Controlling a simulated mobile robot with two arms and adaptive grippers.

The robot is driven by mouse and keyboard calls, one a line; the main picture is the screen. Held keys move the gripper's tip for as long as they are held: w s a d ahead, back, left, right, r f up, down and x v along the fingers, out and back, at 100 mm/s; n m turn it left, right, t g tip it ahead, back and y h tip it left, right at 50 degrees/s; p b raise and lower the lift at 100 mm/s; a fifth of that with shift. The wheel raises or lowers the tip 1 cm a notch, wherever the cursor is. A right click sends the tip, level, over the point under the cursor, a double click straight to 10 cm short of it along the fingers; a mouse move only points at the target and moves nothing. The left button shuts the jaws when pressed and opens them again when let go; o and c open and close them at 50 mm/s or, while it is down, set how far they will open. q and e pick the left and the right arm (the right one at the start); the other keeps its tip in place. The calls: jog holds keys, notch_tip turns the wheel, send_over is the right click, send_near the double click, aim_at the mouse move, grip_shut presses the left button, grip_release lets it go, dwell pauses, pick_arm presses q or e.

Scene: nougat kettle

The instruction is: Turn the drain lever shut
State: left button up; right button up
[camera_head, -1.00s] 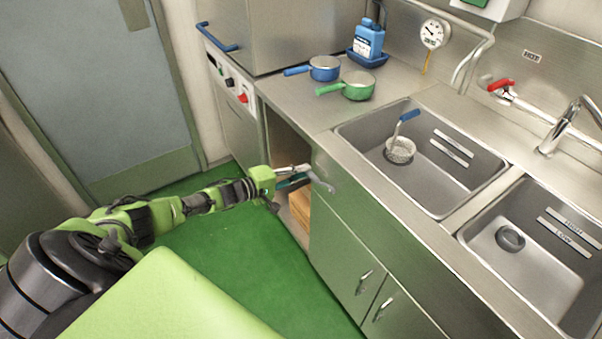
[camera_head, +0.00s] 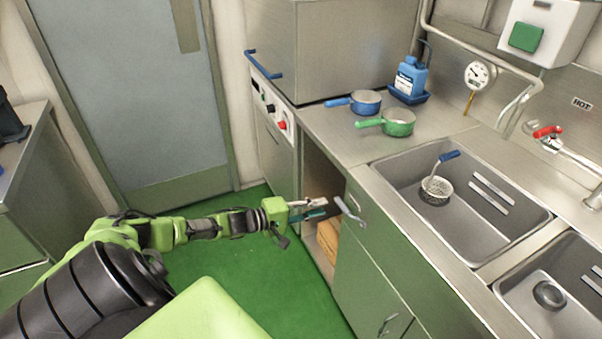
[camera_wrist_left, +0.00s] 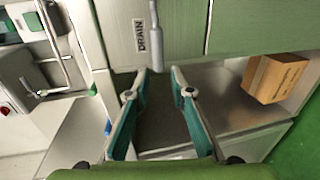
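The drain lever (camera_head: 350,212) is a grey metal handle at the upper corner of the green cabinet front, beside an open bay below the counter. In the left wrist view the lever (camera_wrist_left: 156,42) runs up and down the picture, right beside a white DRAIN label (camera_wrist_left: 140,36). My left gripper (camera_head: 320,208) is just left of the lever in the head view, apart from it. In the left wrist view the gripper (camera_wrist_left: 159,75) has its two teal-padded fingers spread with nothing between them. The lever's lower end appears close to the gap between the fingertips. My right gripper is not in view.
An open bay beside the lever holds a cardboard box (camera_wrist_left: 273,78). The green floor (camera_head: 240,275) is clear.

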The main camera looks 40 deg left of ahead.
pick_arm(q)
jog(key=v, duration=0.6)
dwell(0.5)
jog(key=s+d+f+m+g+y, duration=0.15)
jog(key=s+f, duration=0.35)
jog(key=f, duration=0.5)
jog(key=s+d+f+m+g+y, duration=0.1)
jog(key=s+f+m+g+y, duration=0.3)
jog(key=f, duration=0.6)
jog(key=s+d+f+m+y, duration=0.1)
jog(key=s+f+m, duration=0.1)
jog(key=s+f, duration=0.55)
jog(key=s+d+f+m+g, duration=0.2)
jog(key=s+d+f, duration=0.3)
jog(key=s, duration=0.4)
jog(key=s+d+f+m+g, duration=0.3)
jog(key=s+d+f, duration=0.3)
jog(key=s, duration=0.3)
jog(key=s+d+f+m+g, duration=0.3)
jog(key=s+d+f, duration=0.3)
jog(key=s, duration=0.4)
jog(key=shift+d+m, duration=0.35)
jog(key=shift+d, duration=0.1)
